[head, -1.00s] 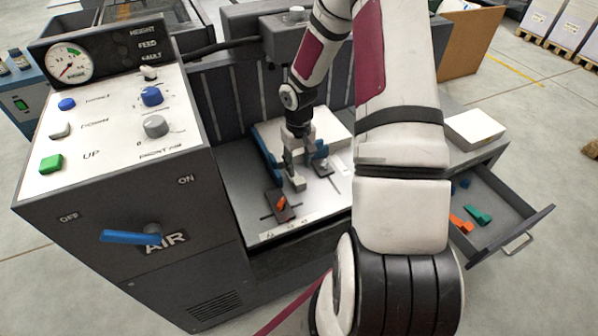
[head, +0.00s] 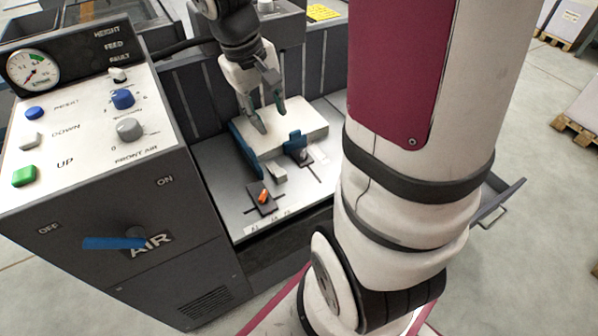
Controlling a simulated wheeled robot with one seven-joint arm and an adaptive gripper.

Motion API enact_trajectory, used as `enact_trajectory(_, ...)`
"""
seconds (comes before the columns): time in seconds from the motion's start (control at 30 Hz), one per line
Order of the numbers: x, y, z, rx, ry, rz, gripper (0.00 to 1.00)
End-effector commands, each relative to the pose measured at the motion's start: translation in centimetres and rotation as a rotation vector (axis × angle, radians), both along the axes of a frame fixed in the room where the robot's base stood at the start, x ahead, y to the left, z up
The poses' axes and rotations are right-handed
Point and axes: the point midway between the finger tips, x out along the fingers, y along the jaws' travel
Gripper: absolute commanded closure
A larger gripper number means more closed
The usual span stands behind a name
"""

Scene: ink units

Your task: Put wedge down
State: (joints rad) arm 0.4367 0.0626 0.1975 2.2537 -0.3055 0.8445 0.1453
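A small orange piece, which looks like the wedge (head: 263,196), lies on a dark plate (head: 254,207) at the front left of the machine's light bed (head: 232,205). My gripper (head: 270,118) is up and behind it, over the white stack of paper (head: 292,130). Its fingers are spread apart, and I see nothing held between them. The gripper is clear of the orange piece. A small light grey block (head: 277,173) sits between the orange piece and the stack.
Blue guides (head: 246,150) stand beside and in front of the stack. The control panel (head: 80,130) with a blue lever (head: 113,243) rises at left. My arm covers the right side, hiding most of the open drawer (head: 497,203).

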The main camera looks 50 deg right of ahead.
Motion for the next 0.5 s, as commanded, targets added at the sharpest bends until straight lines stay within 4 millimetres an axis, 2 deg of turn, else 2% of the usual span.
enact_trajectory(0.03, -1.3, 1.2, 1.7, -0.008, -0.013, 0.009, 0.62)
enact_trajectory(0.2, -6.2, 4.7, 5.5, 0.003, -0.033, 0.03, 0.62)
enact_trajectory(0.33, -10.3, 7.3, 7.4, 0.035, -0.055, 0.055, 0.62)
enact_trajectory(0.5, -15.6, 10.2, 8.6, 0.102, -0.082, 0.101, 0.62)
